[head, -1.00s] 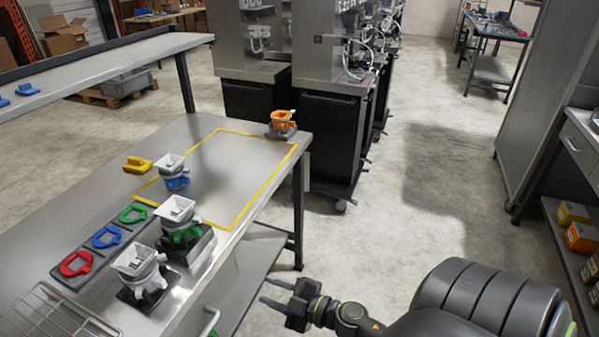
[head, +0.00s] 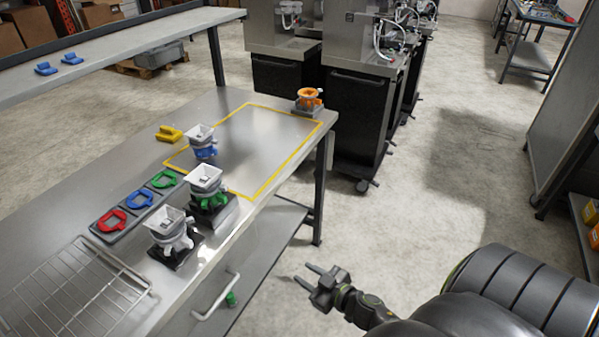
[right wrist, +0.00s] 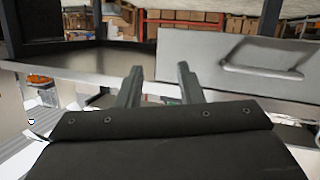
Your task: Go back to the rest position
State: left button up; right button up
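My right gripper (head: 312,275) is in the head view at the lower middle, in the open space to the right of the metal table (head: 250,205). Its two fingers are apart with nothing between them. The right wrist view also shows the open, empty fingers (right wrist: 158,88), with a drawer front and its handle (right wrist: 262,73) beyond. My left gripper is not in view.
On the table stand dispensers with blue (head: 202,147), green (head: 208,190), white (head: 171,232) and orange (head: 309,99) parts. A yellow piece (head: 169,133), a dark tray (head: 134,205) of coloured rings and a wire rack (head: 75,290) lie there.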

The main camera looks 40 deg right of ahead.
jog(key=s+d+f+m+g+h, duration=0.1)
jog(key=s+f+m+g+h, duration=0.15)
jog(key=s+f, duration=0.5)
jog(key=s+d+f+m+g+h, duration=0.1)
jog(key=s+d+f+g, duration=0.2)
jog(key=f, duration=0.8)
jog(key=s+a+f+g, duration=0.2)
jog(key=s+f, duration=0.2)
jog(key=s, duration=0.4)
jog(key=s+a+f+g, duration=0.2)
jog(key=s+f+g, duration=0.1)
jog(key=s, duration=0.4)
jog(key=s+a+f+g, duration=0.3)
jog(key=s+f, duration=0.2)
jog(key=s, duration=0.3)
jog(key=shift+s+f, duration=0.3)
jog(key=shift+s, duration=0.05)
jog(key=shift+w+m+y, duration=0.15)
jog(key=shift+m+y, duration=0.1)
